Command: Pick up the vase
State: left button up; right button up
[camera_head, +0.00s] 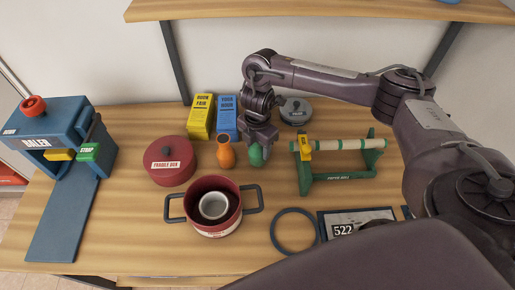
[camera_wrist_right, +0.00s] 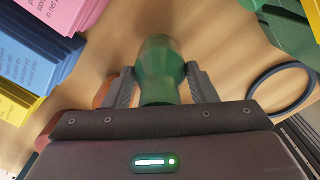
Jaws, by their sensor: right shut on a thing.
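A small green vase (camera_head: 256,155) is at the middle of the table in the head view, under my right gripper (camera_head: 257,148). In the right wrist view the green vase (camera_wrist_right: 159,72) is between the two fingers of my right gripper (camera_wrist_right: 163,88), which touch it from both sides. The gripper is shut on it. I cannot tell whether the vase is lifted or still rests on the table. An orange vase-shaped thing (camera_head: 226,153) stands just left of it in the head view. My left gripper does not show.
Yellow (camera_head: 200,117) and blue (camera_head: 226,116) boxes stand behind. A red lidded tin (camera_head: 169,161) and a red pot (camera_head: 213,231) are at left and front. A green rack (camera_head: 337,177) stands at right. A blue baler (camera_head: 59,135) is at far left. A ring (camera_head: 274,228) lies in front.

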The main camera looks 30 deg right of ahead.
notch_tip(320, 180, up, 17)
jog(key=p, duration=0.4)
jog(key=s+a+p, duration=0.3)
jog(key=s+a, duration=0.2)
jog(key=a, duration=0.5)
jog(key=s+a+f+b, duration=0.3)
jog(key=s+a+f, duration=0.1)
jog(key=a+f, duration=0.3)
jog(key=shift+s+a+f+b, duration=0.25)
jog(key=shift+a+f+b, duration=0.1)
jog(key=shift+a, duration=0.3)
jog(key=shift+f+b, duration=1.7)
jog(key=shift+f, duration=0.7)
jog(key=shift+f+b, duration=1.6)
jog(key=shift+f, duration=0.65)
